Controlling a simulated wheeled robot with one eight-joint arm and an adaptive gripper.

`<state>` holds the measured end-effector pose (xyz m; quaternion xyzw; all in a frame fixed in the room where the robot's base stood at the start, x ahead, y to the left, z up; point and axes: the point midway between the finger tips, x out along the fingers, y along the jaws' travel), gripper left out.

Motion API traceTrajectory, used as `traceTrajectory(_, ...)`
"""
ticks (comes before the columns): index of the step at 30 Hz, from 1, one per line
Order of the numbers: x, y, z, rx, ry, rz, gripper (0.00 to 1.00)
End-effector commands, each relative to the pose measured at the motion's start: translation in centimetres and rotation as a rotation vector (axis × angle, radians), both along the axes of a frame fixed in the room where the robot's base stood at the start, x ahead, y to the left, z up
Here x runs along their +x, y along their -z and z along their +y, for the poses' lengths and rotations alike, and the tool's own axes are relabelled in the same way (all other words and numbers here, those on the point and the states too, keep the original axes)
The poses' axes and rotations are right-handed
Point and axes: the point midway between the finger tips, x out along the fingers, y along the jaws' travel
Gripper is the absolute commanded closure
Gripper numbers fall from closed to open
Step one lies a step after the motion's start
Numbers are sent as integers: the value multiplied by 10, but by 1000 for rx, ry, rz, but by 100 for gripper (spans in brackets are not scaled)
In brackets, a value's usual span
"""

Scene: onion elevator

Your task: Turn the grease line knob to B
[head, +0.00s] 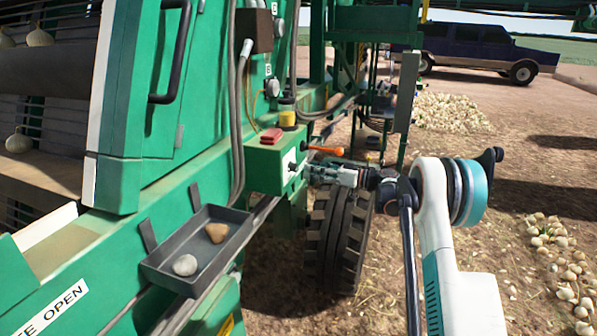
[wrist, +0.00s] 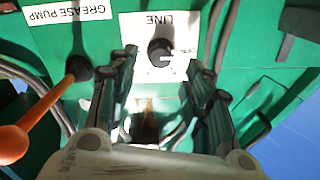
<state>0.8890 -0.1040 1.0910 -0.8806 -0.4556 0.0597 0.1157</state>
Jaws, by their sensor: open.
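The line knob (wrist: 160,51) is round and black, on a white plate marked LINE (wrist: 172,20), which appears upside down in the wrist view. A pale mark shows on the knob's right side; I cannot read which letter it faces. My gripper (wrist: 161,66) is open, its two fingers on either side of the knob in the picture. I cannot tell whether they touch it.
An orange-handled lever (head: 325,150), beside the GREASE PUMP label (wrist: 68,12), sticks out close to my gripper. A red item (head: 271,135) lies on the box. A dark tray (head: 190,238) with two stones is at lower left. A tyre (head: 338,240) stands below my arm.

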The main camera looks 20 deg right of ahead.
Motion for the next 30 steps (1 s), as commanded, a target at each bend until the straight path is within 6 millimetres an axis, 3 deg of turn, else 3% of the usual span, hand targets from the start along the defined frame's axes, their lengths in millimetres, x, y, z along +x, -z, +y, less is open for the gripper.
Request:
traceTrajectory(4, 16, 2, 24, 0, -2, 0, 54)
traceTrajectory(10, 30, 1, 43, -1, -1, 0, 54)
traceTrajectory(23, 35, 0, 50, 0, 1, 0, 54)
traceTrajectory(28, 35, 0, 50, 0, 1, 0, 93)
traceTrajectory(30, 35, 0, 50, 0, 1, 0, 98)
